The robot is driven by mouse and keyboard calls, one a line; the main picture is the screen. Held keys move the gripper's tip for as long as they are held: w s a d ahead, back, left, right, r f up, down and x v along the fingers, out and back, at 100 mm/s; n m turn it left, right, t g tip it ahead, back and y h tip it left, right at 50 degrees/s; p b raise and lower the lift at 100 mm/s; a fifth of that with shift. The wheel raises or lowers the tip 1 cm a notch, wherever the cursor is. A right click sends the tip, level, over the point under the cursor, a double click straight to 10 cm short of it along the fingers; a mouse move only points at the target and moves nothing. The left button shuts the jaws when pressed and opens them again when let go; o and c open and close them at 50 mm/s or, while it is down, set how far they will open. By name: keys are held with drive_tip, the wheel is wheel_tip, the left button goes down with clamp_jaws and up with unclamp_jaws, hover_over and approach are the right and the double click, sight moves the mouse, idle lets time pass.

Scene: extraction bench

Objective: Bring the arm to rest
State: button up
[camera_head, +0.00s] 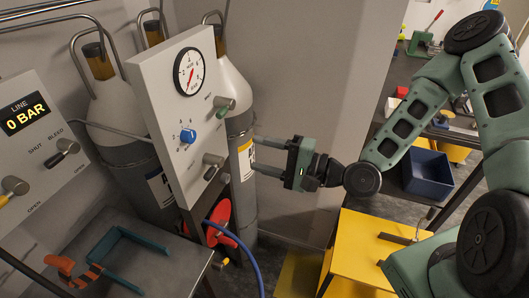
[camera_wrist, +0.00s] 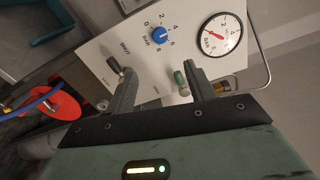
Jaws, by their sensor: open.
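My gripper (camera_head: 254,154) is open and empty. It points left, just right of the tilted white gauge panel (camera_head: 163,85). In the wrist view my gripper's two fingers (camera_wrist: 160,78) are spread in front of the same panel (camera_wrist: 105,60). The green-tipped lever (camera_wrist: 181,83) shows beside the right finger there, and the dark-tipped lever (camera_wrist: 115,66) near the left one. In the head view the green-tipped lever (camera_head: 222,109) stands apart from the fingers. My arm reaches in from the right, bent at the elbow.
Grey gas cylinders (camera_head: 239,185) stand behind the panel. A red wheel (camera_head: 219,219) and a blue hose (camera_head: 243,246) are below. A yellow box (camera_head: 366,243) and a dark blue bin (camera_head: 427,172) are on the right. A second panel (camera_head: 38,140) reads 0 BAR.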

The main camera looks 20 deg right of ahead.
drive_tip(key=s+a+f+n+g+h+b, duration=0.1)
drive_tip(key=s+f+n+g+h+b, duration=0.25)
drive_tip(key=f+n, duration=0.3)
drive_tip(key=s+f+n+g+h+b, duration=0.3)
drive_tip(key=f+n+g+h+b, duration=0.15)
drive_tip(key=f, duration=0.25)
drive_tip(key=s+r+n+g+h+b, duration=0.1)
drive_tip(key=s+r+n+h+b, duration=0.1)
drive_tip(key=s, duration=0.5)
drive_tip(key=s+d+r+n+g+h+b, duration=0.1)
drive_tip(key=s+r+n+g+h+b, duration=0.1)
drive_tip(key=s, duration=0.5)
wheel_tip(320, 180, up, 2)
drive_tip(key=n+h+b, duration=0.1)
drive_tip(key=n+b, duration=0.1)
drive_tip(key=b, duration=0.1)
drive_tip(key=shift+n+h, duration=0.3)
